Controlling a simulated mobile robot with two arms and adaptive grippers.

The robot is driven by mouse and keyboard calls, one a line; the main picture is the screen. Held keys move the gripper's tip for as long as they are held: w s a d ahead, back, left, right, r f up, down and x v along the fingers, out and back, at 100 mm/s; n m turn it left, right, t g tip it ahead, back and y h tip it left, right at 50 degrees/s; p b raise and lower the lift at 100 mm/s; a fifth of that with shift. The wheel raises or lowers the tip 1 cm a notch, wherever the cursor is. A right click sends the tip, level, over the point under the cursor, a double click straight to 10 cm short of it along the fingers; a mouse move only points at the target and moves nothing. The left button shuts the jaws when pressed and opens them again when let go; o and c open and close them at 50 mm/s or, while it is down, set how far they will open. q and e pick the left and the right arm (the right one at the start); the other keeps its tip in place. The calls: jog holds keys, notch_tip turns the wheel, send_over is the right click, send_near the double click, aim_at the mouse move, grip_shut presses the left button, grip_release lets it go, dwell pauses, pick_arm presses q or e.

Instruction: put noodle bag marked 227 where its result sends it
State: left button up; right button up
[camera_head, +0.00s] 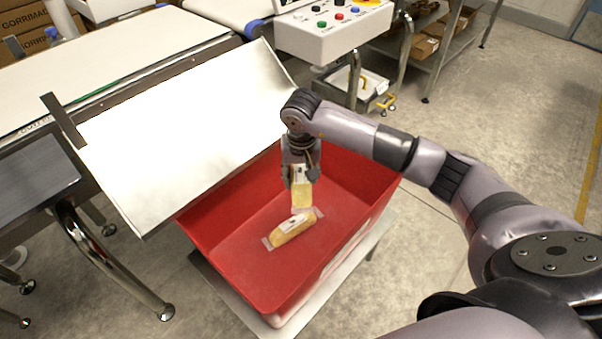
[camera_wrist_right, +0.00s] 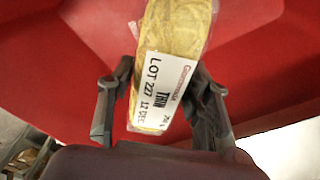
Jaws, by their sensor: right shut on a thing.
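My right gripper (camera_head: 301,176) is shut on a noodle bag (camera_head: 302,194) and holds it inside the red bin (camera_head: 225,222), above its floor. A second noodle bag (camera_head: 292,229) lies on the bin floor just below. From the head view I cannot tell whether the held bag touches it. My left gripper is not in view.
A white sloped chute (camera_head: 190,130) leads down to the bin's left edge. Behind stands a control box (camera_head: 335,35) with coloured buttons. The conveyor belt (camera_head: 110,65) runs at the upper left. A shelf with cartons (camera_head: 425,45) stands at the back right. The floor at the right is clear.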

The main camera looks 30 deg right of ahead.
aim_at(301, 175)
jog(key=o, duration=1.6)
jog(key=shift+f, duration=0.1)
jog(key=r, duration=0.4)
jog(key=s+r, duration=0.1)
jog(key=r, duration=0.7)
jog(key=shift+s+a, duration=0.2)
jog(key=shift+a, duration=0.1)
